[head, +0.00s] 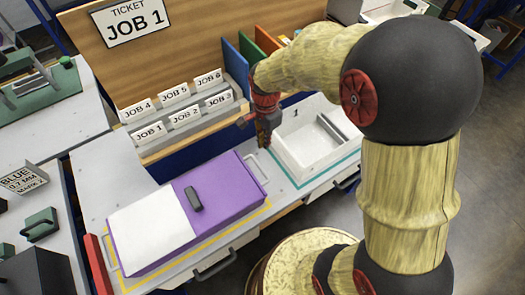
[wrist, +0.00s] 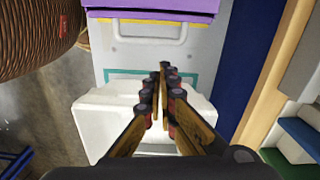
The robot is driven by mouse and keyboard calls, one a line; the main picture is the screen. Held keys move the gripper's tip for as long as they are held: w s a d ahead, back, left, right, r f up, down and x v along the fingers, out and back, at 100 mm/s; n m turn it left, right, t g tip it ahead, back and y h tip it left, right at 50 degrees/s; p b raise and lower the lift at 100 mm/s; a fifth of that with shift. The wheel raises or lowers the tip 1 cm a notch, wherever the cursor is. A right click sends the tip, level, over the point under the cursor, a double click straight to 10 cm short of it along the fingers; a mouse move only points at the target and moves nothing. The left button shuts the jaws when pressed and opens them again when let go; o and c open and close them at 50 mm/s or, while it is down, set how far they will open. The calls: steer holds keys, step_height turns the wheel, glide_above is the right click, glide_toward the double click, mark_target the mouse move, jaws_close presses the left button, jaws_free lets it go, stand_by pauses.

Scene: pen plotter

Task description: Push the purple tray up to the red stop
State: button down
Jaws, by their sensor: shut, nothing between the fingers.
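The purple tray (head: 236,186) lies on the bench inside a yellow outline, with a white sheet and a dark block on top and a wire handle at its right end. Its purple edge (wrist: 150,6) and pale handle (wrist: 150,38) show at the top of the wrist view. The red stop (head: 98,263) is a narrow upright bar just beyond the tray's left end, with a small gap between. My gripper (head: 264,140) is shut and empty, pointing down between the tray's right end and the white bin. Its fingertips (wrist: 163,68) appear apart from the handle.
The white bin (head: 290,160) marked 1 stands close to the right of my gripper, inside a teal outline. Card holders (head: 170,135) with job tickets and upright coloured folders (head: 262,42) stand behind. A bench drawer handle (head: 214,265) sticks out at the front.

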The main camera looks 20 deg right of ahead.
mark_target(247, 168)
steer(key=shift+m, duration=0.6)
step_height(247, 168, down, 10)
steer(key=b, duration=0.3)
steer(key=a, duration=0.2)
steer(key=s+a+p, duration=0.1)
steer(key=a, duration=0.1)
steer(key=s+a, duration=0.1)
steer(key=a, duration=0.2)
steer(key=shift+s+a+p, duration=0.1)
steer(key=shift+s+p, duration=0.05)
steer(key=shift+p, duration=0.25)
steer(key=shift+r, duration=0.15)
